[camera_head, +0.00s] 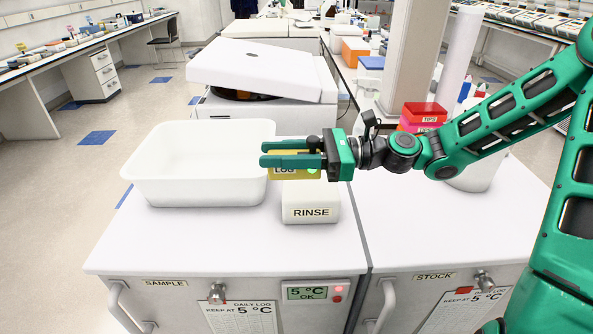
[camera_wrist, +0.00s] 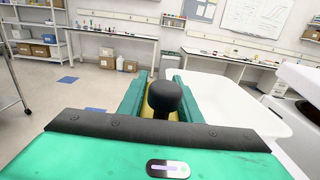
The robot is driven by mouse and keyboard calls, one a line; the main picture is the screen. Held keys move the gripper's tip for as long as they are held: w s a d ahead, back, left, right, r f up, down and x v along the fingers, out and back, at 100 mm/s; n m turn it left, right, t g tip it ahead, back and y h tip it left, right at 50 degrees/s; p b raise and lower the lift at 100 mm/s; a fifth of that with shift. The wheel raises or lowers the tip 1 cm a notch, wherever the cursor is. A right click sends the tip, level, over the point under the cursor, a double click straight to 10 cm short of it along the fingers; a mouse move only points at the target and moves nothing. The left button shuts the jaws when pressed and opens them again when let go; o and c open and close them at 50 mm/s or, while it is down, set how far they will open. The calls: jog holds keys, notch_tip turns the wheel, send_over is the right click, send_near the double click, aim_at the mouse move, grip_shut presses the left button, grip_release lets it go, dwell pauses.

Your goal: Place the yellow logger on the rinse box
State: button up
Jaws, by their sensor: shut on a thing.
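The yellow logger (camera_head: 300,171), labelled "LOG", is held between the green fingers of my gripper (camera_head: 290,153). A dark round knob (camera_wrist: 165,96) and a little yellow show between the fingers (camera_wrist: 172,90) in the wrist view. The white rinse box (camera_head: 311,212), labelled "RINSE", stands on the bench in the head view. The logger is above the rinse box's top, over its back left part; I cannot tell whether they touch. The gripper reaches in from the right, and its fingers hide part of the logger.
A white open tub (camera_head: 150,188) stands left of the rinse box, and it also shows in the wrist view (camera_wrist: 258,118). A white machine with a tilted lid (camera_head: 255,65) is behind. The front right benchtop (camera_head: 440,230) is clear.

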jog(key=w+d+f, duration=0.2)
jog(key=w, duration=0.1)
jog(key=w+d+f, duration=0.1)
jog(key=w+f, duration=0.1)
jog(key=shift+d, duration=0.35)
jog(key=shift+f, duration=1.95)
jog(key=o, duration=1.1)
jog(key=d, duration=1.2)
jog(key=shift+s, duration=0.2)
